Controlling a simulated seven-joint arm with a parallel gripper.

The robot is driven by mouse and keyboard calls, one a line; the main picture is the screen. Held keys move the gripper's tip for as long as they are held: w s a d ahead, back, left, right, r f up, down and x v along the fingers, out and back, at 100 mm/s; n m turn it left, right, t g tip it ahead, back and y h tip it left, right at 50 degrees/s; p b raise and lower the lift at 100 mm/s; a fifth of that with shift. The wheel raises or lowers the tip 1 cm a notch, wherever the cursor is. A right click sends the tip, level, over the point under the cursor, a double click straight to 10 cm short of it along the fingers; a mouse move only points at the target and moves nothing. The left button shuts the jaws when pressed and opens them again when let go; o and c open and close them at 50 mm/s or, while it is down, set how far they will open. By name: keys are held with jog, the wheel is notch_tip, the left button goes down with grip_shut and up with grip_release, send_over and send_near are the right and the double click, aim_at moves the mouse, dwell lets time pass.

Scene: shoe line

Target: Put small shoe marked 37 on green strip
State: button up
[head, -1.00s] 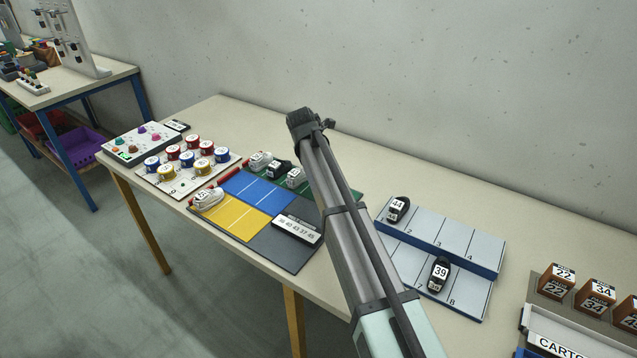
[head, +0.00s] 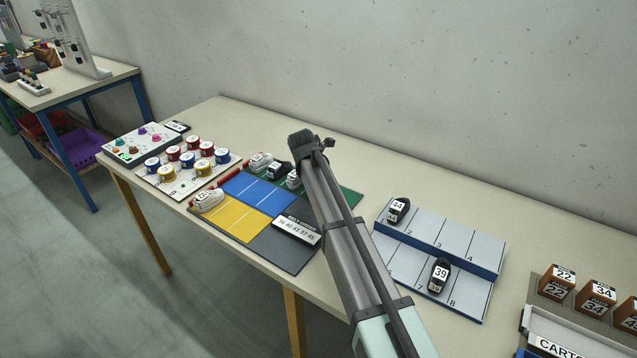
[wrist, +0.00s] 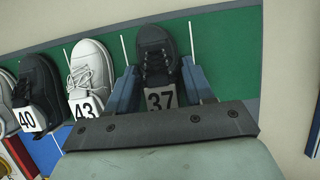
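The small dark shoe marked 37 (wrist: 156,60) is between the two blue-grey fingers of my gripper (wrist: 158,75) in the wrist view. The fingers lie close along both its sides, and I take them as shut on it. It is over the green strip (wrist: 228,50), toe pointing away, between thin white divider lines. Whether its sole touches the strip cannot be seen. In the head view my gripper (head: 308,155) is low at the green strip (head: 345,198) and hides this shoe.
A white shoe marked 43 (wrist: 92,70) and a dark shoe marked 40 (wrist: 38,90) stand left on the strip. A white shoe (head: 208,199) is on the yellow strip (head: 235,222). A rack (head: 455,240) holds shoes 44 (head: 398,209) and 39 (head: 439,274).

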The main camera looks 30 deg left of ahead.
jog(key=o, duration=0.4)
jog(key=shift+c, duration=0.2)
jog(key=shift+r, duration=0.1)
jog(key=v, duration=1.2)
jog(key=shift+r, duration=0.1)
